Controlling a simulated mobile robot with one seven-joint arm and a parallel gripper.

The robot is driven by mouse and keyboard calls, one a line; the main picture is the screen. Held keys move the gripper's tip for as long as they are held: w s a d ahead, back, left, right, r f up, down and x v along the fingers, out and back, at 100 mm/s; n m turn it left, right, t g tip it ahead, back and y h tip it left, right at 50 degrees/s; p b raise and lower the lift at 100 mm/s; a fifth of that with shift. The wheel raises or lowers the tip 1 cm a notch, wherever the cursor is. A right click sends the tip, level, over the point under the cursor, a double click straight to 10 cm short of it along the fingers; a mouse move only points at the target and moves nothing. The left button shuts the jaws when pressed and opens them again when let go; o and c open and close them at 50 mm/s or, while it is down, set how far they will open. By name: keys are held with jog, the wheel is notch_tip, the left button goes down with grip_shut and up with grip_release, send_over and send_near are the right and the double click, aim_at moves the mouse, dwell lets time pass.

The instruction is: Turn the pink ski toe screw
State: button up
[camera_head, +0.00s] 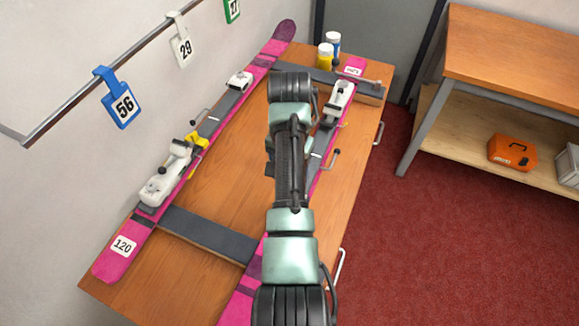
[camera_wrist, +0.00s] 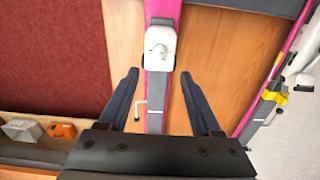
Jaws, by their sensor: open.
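Two pink skis lie on the bench: the left ski (camera_head: 112,262) has a white 120 label, and the right ski (camera_head: 240,302) is partly covered by my arm. In the wrist view, a white binding piece (camera_wrist: 161,37) with a small dark screw-like spot (camera_wrist: 160,50) sits on the right ski; in the head view my arm seems to hide it. My gripper (camera_wrist: 160,74) is open and empty, its fingers on either side of that ski. The head view does not show the fingers. Another white binding unit (camera_head: 340,98) is on the right ski's far part.
The left ski carries white binding units (camera_head: 168,178) and a yellow clip (camera_head: 198,141). Yellow (camera_head: 325,57) and white-blue (camera_head: 333,45) bottles stand at the bench's far end. A crank lever (camera_head: 333,158) sticks out beside the right ski. A shelf holds an orange toolbox (camera_head: 511,151).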

jog(key=shift+r, duration=1.5)
jog(key=w+r+n+t, duration=0.1)
jog(key=w+r+t, duration=0.75)
jog(key=r, duration=0.45)
notch_tip(320, 180, up, 16)
jog(key=f+n+t, duration=0.1)
jog(key=n+t, duration=0.1)
jog(key=t, duration=0.5)
jog(key=s+r+t, duration=0.6)
jog(key=s+r, duration=0.4)
jog(key=r, duration=0.3)
jog(key=s+r+n+t, duration=0.1)
jog(key=s+r+t, duration=0.5)
jog(key=s+r, duration=0.5)
notch_tip(320, 180, up, 3)
jog(key=shift+s+f+n, duration=0.15)
jog(key=shift+s+n, duration=0.1)
jog(key=shift+n, duration=0.05)
jog(key=shift+f, duration=0.1)
